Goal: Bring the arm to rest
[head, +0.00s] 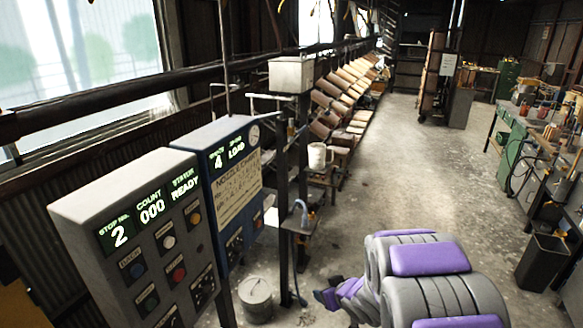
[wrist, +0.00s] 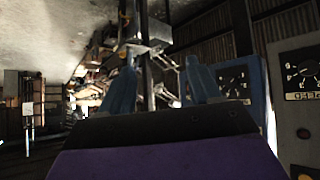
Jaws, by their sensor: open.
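My arm, grey with purple panels, is at the lower right of the head view. It looks folded, with its end pointing left over the floor. My gripper (head: 328,297) is small and partly hidden behind the arm in that view. In the wrist view my gripper (wrist: 161,72) shows two blue fingers spread apart, with nothing held between them. The gripper is to the right of the control boxes and does not appear to touch anything.
A grey control box (head: 75,205) reads stop 2, count 000, ready. A blue box (head: 232,205) reads 4, LOAD. A lidded bucket (head: 256,300) stands beside a dark post (head: 284,200). A black bin (head: 541,262) is by the right workbench. The aisle floor (head: 400,170) is clear.

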